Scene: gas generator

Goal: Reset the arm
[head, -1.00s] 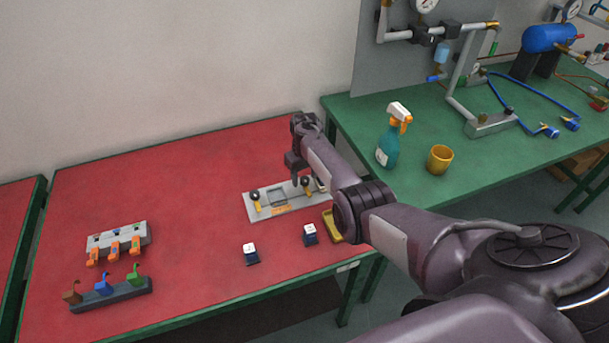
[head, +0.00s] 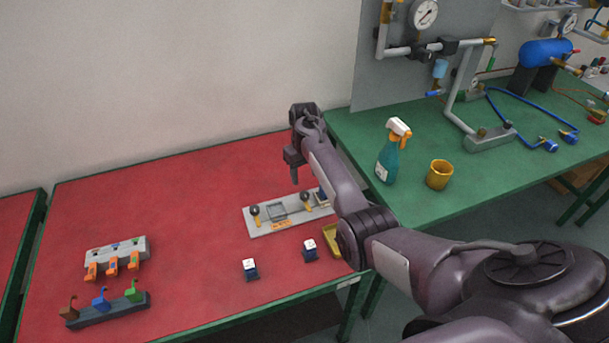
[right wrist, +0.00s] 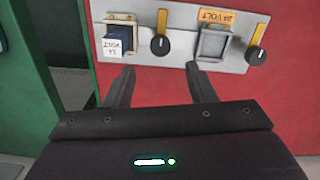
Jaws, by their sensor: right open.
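My right arm reaches across from the lower right in the head view. Its gripper (head: 294,172) hangs above the red table (head: 180,190), over the back of a grey panel (head: 262,226). In the right wrist view the two fingers (right wrist: 160,88) are spread apart with nothing between them. That view shows the panel with a blue-and-white block (right wrist: 118,42) seated at its left, an empty square socket (right wrist: 212,44), and two black knobs, one of them the left knob (right wrist: 160,45). My left gripper is not in view.
Two small dark blocks with white tops, such as the left one (head: 250,269), stand in front of the panel near a yellow tray (head: 331,240). A rack with coloured hooks (head: 108,309) is at left. A spray bottle (head: 391,155) and yellow cup (head: 439,174) stand on the green table (head: 480,187).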

